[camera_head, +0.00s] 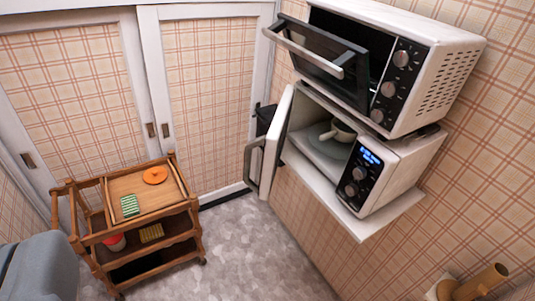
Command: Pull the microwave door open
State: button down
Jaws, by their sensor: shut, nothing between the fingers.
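The white microwave (405,165) stands on a white shelf at the right, below an oven. Its dark control panel (361,180) has a lit blue display and knobs. Its door (270,140) is swung open to the left, with the handle (252,165) on its outer side. Inside, a round turntable plate (328,150) carries a small pale bowl or pan (341,131). My gripper is not visible, so where it is relative to the door cannot be seen.
A white oven (435,55) sits above the microwave, its door (320,60) tilted open. A wooden cart (132,185) holds several small items at the left. A grey-blue rounded thing (40,268) fills the lower left corner. Free floor (250,255) lies between cart and shelf.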

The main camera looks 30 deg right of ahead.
aim_at(273, 142)
jog(key=i, duration=0.95)
